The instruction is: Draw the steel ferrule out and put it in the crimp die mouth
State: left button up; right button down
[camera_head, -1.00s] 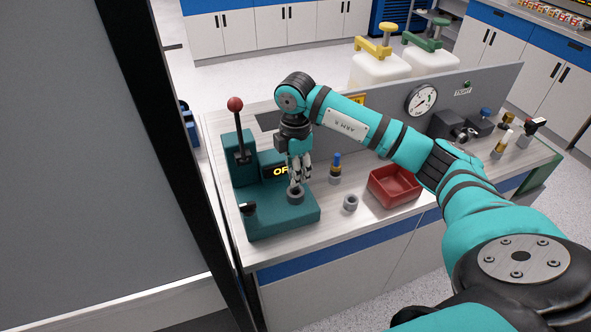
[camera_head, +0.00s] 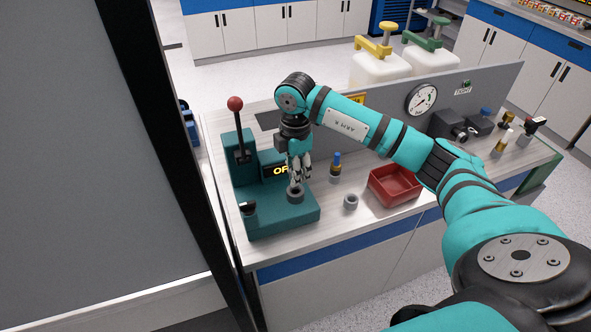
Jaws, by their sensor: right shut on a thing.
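My right gripper (camera_head: 297,184) points straight down over the teal crimp press (camera_head: 275,222), with its fingertips at the round grey die mouth (camera_head: 295,196) on the press base. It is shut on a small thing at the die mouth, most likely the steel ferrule. The fingers hide that thing almost fully, so how deep it sits cannot be told. My left gripper is not in view.
The press has a red-knobbed lever (camera_head: 236,104) standing upright. A grey ring (camera_head: 351,202), a blue-topped fitting (camera_head: 336,166) and a red tray (camera_head: 394,186) are to the right. A grey panel with a gauge (camera_head: 421,99) runs behind my arm.

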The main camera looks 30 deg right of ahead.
jog(key=shift+f+b, duration=1.15)
jog(key=shift+f, duration=0.7)
jog(key=c, duration=0.9)
grip_release()
jog(key=shift+c, duration=0.2)
jog(key=shift+r, duration=0.3)
notch_tip(320, 180, up, 12)
jog(key=shift+f, duration=0.25)
